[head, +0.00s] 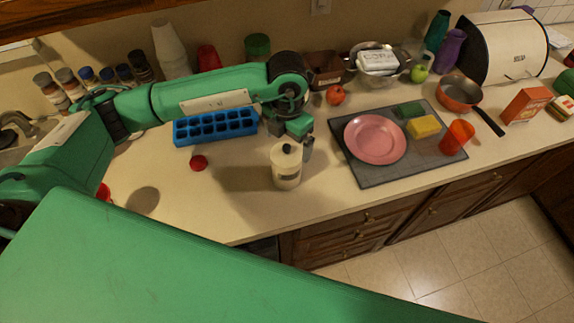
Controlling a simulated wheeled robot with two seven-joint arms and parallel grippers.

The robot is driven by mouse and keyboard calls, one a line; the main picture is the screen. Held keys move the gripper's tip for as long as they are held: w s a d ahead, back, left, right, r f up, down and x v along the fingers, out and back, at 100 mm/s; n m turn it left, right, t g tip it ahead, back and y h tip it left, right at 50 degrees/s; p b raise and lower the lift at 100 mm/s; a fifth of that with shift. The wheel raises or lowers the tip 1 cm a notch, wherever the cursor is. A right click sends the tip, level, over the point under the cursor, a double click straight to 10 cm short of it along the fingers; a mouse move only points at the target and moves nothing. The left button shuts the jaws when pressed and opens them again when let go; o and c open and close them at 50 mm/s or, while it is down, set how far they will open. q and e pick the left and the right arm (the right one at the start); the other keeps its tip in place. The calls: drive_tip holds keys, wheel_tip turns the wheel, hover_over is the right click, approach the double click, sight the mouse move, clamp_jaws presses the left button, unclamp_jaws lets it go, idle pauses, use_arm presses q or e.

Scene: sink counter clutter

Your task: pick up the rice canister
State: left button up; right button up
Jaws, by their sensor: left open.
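The rice canister (286,168) is a cream cylinder with a dark-knobbed lid and a small label. It stands upright on the counter, left of the grey mat. My left arm reaches in from the left, and its gripper (305,143) hangs just behind and to the right of the canister's top. The gripper is open, with one dark finger showing beside the canister. The canister hides part of the gripper, so I cannot tell whether they touch. My right gripper is not in view.
The grey mat (367,176) holds a pink plate (375,139), sponges and an orange cup (457,137). A tomato (335,95) sits behind. The counter front-left of the canister is clear.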

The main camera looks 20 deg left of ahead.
sight(287, 153)
use_arm(q)
drive_tip(key=shift+s+f+p, duration=0.2)
drive_tip(key=shift+f+p, duration=0.35)
drive_tip(key=shift+p, duration=0.2)
wheel_tip(287, 153, down, 3)
drive_tip(key=shift+f+p, duration=0.1)
drive_tip(key=shift+p, duration=0.75)
drive_tip(key=shift+f, duration=0.4)
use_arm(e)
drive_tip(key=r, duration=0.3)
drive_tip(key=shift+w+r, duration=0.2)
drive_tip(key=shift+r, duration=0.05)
use_arm(q)
drive_tip(key=shift+c, duration=0.5)
drive_tip(key=c, duration=1.8)
drive_tip(key=shift+c, duration=0.8)
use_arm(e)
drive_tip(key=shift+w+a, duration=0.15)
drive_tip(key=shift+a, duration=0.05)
use_arm(q)
drive_tip(key=shift+r, duration=0.15)
